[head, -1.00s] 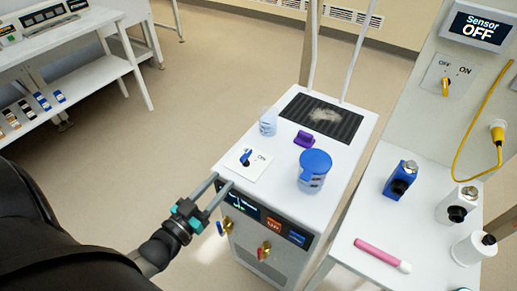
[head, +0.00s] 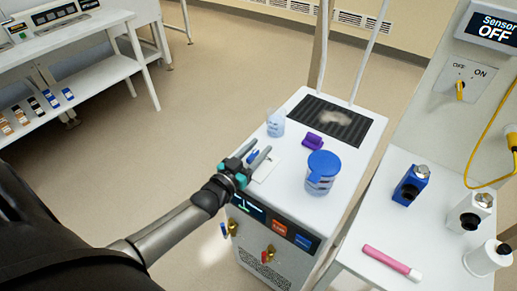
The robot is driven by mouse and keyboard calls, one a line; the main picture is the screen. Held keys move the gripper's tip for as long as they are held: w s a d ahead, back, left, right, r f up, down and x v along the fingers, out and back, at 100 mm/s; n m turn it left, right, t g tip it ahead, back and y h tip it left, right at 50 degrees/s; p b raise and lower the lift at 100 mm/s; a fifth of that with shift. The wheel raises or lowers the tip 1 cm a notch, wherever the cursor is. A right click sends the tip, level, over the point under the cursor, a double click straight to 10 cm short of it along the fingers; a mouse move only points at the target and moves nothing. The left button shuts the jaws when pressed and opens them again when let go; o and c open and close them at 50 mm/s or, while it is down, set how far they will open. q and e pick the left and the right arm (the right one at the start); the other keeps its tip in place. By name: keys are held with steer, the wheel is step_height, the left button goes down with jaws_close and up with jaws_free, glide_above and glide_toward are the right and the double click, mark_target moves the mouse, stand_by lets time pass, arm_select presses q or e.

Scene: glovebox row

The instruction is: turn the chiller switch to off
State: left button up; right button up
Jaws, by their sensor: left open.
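The chiller (head: 275,238) is a white cabinet with a dark front panel. Its switch (head: 253,156), a blue knob on a white plate (head: 266,168), sits on the top near the left front corner. My left gripper (head: 262,156) is open, with its fingers over the plate at the knob. The fingers hide most of the knob and the plate's lettering, so the switch position cannot be read. I cannot tell whether the fingers touch the knob. My right gripper is not in view.
On the chiller top stand a clear beaker (head: 275,124), a purple block (head: 313,141) and a blue-lidded jug (head: 322,172), close to my left gripper. Open floor lies to the left.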

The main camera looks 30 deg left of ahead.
arm_select(q)
steer(key=shift+w, duration=0.25)
steer(key=shift+c, duration=0.2)
jaws_close()
stand_by(0.3)
